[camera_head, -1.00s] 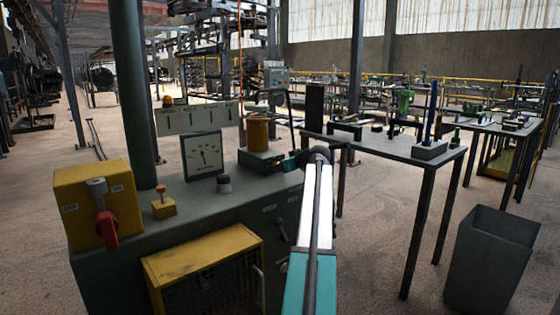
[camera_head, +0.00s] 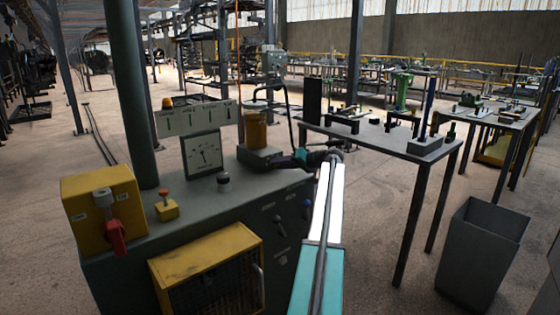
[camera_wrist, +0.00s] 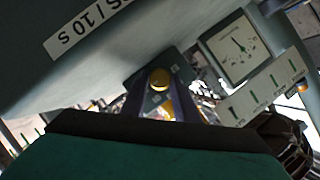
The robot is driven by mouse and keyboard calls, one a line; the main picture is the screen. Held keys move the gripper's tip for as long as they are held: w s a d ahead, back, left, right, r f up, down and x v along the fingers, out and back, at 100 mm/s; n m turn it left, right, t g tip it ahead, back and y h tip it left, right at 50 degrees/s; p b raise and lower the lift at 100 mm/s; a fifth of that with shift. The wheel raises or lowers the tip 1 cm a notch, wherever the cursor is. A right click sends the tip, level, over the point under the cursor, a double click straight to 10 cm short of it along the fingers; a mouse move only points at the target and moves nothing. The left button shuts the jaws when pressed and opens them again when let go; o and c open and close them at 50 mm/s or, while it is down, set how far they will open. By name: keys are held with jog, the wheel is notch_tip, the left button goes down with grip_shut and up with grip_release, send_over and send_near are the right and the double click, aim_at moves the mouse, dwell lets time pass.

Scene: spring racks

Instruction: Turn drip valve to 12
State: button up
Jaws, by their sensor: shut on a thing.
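An amber cylinder (camera_head: 255,131) stands on a dark box on the grey-green machine cabinet in the head view. My gripper (camera_head: 278,160) reaches in from the right, low beside this cylinder and its box. In the wrist view a small round brass-yellow knob (camera_wrist: 160,79), seemingly the drip valve, sits between the two fingertips of my gripper (camera_wrist: 161,90). The fingers look closed on it. More amber shows behind it. I cannot read any number or setting on the valve, and the fingers hide part of it.
A dial gauge (camera_head: 202,154) and a panel with green marks (camera_head: 196,118) stand left of the cylinder. A yellow box with a red handle (camera_head: 117,238) is at the cabinet's left. A grey table (camera_head: 385,145) and bin (camera_head: 483,255) stand to the right.

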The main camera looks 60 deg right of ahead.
jog(key=shift+m, duration=0.4)
jog(key=shift+f+p, duration=0.1)
jog(key=shift+p, duration=0.2)
jog(key=o, duration=0.8)
jog(key=shift+s, duration=0.15)
jog(key=v, duration=0.6)
jog(key=p+v, duration=0.1)
jog(key=v, duration=0.6)
jog(key=shift+s+d+f, duration=0.1)
jog(key=shift+s+d, duration=0.05)
jog(key=shift+s, duration=0.2)
